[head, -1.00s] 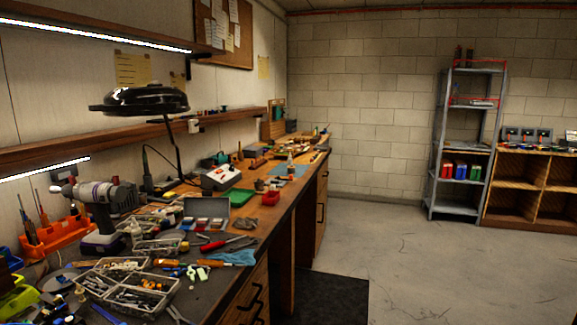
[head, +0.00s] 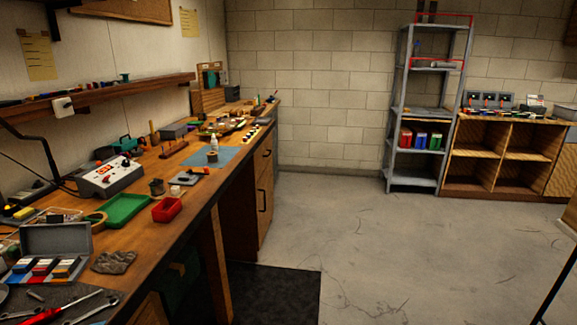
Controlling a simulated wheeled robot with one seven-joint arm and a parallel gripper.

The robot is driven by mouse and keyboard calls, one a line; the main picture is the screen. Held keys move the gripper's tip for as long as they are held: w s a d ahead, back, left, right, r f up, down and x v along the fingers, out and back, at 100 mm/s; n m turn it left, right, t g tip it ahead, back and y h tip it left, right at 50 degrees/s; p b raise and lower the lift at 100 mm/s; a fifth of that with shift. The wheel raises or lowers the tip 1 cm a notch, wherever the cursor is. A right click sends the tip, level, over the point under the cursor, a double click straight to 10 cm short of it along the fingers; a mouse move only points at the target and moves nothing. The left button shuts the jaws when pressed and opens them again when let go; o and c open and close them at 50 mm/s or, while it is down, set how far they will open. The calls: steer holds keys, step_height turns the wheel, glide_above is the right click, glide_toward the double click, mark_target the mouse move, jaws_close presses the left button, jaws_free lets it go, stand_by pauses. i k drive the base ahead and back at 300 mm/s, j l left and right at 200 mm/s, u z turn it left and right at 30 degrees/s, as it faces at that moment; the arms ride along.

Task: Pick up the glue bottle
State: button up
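A small white bottle (head: 214,143) with a narrow tip, which looks like the glue bottle, stands upright on the workbench (head: 190,205). It is on or beside a blue mat (head: 226,155), toward the far half of the bench. A small dark cup (head: 212,157) is just in front of it. My gripper is not in view.
The bench runs along the left wall, with a red bin (head: 167,209), a green tray (head: 125,211) and a grey soldering station (head: 108,176) nearer. Open floor (head: 400,260) lies to the right. A metal shelf (head: 420,110) and wooden cubbies (head: 510,155) stand at the back.

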mark_target(214, 142)
steer(key=i+l, duration=0.1)
steer(key=i, duration=1.75)
steer(key=i+l+u, duration=0.15)
steer(key=i+u, duration=0.3)
steer(key=i+l+u, duration=0.45)
steer(key=i, duration=0.2)
steer(key=i+l+u, duration=0.65)
steer(key=i+l, duration=0.15)
steer(key=i, duration=0.25)
